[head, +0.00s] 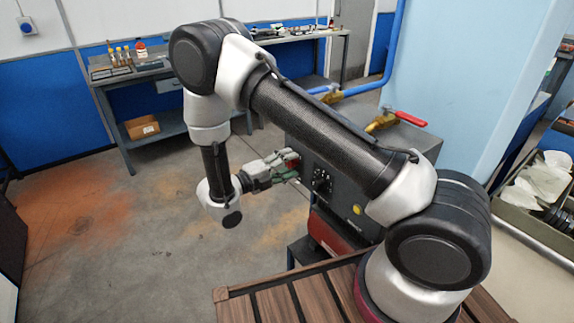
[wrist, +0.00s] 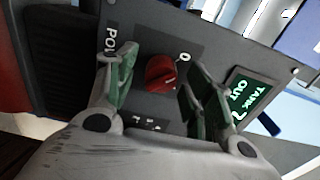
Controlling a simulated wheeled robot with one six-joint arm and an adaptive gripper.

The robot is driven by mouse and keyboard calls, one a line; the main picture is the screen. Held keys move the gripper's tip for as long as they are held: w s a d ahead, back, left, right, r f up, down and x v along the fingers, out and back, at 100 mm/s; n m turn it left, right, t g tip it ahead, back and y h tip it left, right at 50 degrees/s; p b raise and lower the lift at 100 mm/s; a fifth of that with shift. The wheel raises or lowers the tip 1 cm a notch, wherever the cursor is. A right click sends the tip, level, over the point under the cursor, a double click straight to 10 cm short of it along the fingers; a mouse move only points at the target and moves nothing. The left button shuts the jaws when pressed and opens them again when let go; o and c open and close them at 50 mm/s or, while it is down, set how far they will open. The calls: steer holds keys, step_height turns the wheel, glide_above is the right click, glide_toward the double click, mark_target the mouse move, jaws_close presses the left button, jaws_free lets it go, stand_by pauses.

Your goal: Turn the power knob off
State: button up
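The power knob (wrist: 161,73) is a round red knob on the dark front panel of a grey machine, between a partly hidden "PO..." label and a "0" mark in the wrist view.
The machine (head: 415,140) has a black dial (head: 322,182), a yellow button (head: 357,209) and a red-handled valve (head: 410,119) on top.

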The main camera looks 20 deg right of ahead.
steer(key=v, duration=1.2)
